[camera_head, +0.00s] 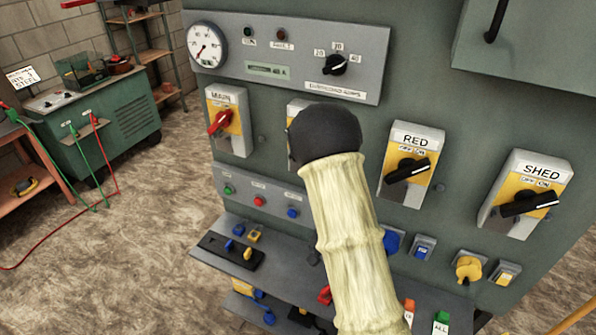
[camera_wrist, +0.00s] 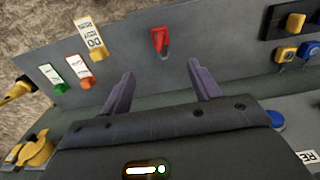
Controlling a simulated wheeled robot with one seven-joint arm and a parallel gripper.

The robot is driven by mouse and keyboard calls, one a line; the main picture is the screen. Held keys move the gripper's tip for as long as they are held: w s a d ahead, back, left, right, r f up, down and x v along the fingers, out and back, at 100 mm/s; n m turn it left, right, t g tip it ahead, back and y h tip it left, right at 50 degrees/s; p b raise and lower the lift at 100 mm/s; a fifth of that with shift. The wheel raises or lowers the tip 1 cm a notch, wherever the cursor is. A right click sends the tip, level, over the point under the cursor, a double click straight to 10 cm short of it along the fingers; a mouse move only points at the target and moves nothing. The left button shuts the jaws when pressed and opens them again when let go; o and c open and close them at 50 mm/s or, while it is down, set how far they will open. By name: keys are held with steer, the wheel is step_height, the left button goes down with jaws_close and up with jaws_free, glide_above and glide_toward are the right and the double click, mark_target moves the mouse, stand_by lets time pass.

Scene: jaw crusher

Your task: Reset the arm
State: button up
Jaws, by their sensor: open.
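My arm, in a cream ribbed sleeve with a dark rounded end, reaches up across the middle of the head view in front of the green control panel (camera_head: 390,85). It hides one of the yellow switch boxes. My gripper's fingers are hidden in the head view. In the wrist view my gripper (camera_wrist: 162,88) shows two purple-grey fingers set wide apart with nothing between them. Beyond them is a grey ledge with a red switch (camera_wrist: 160,40), apart from the fingers.
The panel carries the MAIN (camera_head: 225,122), RED (camera_head: 411,166) and SHED (camera_head: 525,194) rotary switches, a round gauge (camera_head: 206,46) and a dial (camera_head: 335,64). A ledge (camera_head: 290,262) with small controls juts out below. A green cart (camera_head: 95,128) with red and green cables stands left; floor between is open.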

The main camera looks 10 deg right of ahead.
steer(key=s+a+r+n+t, duration=0.1)
steer(key=s+a+r+n, duration=0.1)
steer(key=s+r, duration=0.3)
steer(key=s+a+r+n+t, duration=0.1)
steer(key=s+r+n, duration=0.4)
steer(key=r, duration=0.7)
steer(key=shift+s+a+r+t, duration=0.3)
steer(key=shift+s+a, duration=0.1)
steer(key=shift+s, duration=0.15)
steer(key=shift+f, duration=0.1)
